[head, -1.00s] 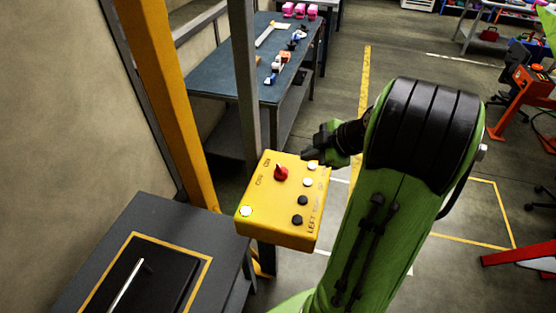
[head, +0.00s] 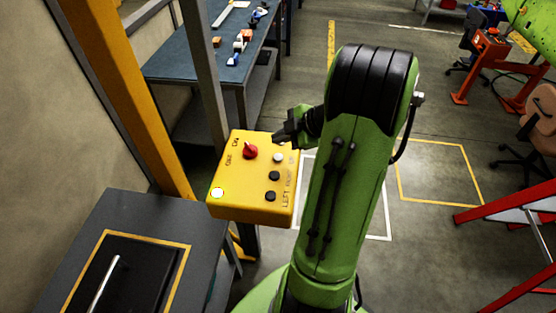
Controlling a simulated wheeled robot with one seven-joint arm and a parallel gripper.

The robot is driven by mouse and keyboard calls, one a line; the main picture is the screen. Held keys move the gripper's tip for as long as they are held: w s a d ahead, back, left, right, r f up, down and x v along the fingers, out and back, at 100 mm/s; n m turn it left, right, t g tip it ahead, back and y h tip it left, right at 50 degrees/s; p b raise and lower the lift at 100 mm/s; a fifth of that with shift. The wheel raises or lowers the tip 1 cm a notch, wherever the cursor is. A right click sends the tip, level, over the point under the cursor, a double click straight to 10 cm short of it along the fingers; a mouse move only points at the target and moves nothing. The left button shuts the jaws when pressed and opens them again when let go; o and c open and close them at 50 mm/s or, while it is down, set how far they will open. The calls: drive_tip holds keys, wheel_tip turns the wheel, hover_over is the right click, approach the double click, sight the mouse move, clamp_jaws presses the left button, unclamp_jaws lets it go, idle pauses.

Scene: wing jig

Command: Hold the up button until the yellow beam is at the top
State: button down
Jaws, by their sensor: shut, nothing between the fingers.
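A yellow control box (head: 240,207) hangs by a grey post. It has a red knob (head: 250,152), a bright white button (head: 217,193) at lower left, and a column on the right with a white button (head: 278,157) above two black buttons (head: 274,175). Small labels run beside the column; I read LEFT, the rest are too small. My gripper (head: 278,139) is dark and shut, at the box's upper right corner, covering the top of the column. I cannot tell if it touches a button. A yellow post (head: 115,90) slants up the left side; no separate yellow beam shows clearly.
A grey table (head: 140,215) with a black, yellow-edged panel stands at lower left. A blue workbench (head: 190,65) with small parts is behind the box. A red ladder-like frame (head: 515,215) is at right. Floor between has taped outlines and is open.

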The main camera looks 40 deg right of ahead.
sight(281, 158)
wheel_tip(281, 158, down, 3)
drive_tip(key=shift+f+b, duration=0.1)
drive_tip(key=shift+b, duration=1.05)
drive_tip(key=shift+f+b, duration=0.35)
drive_tip(key=shift+b, duration=0.2)
idle(0.5)
drive_tip(key=shift+f+b, duration=0.4)
drive_tip(key=shift+b, duration=0.35)
drive_tip(key=shift+f+b, duration=0.4)
drive_tip(key=shift+b, duration=0.15)
idle(4.3)
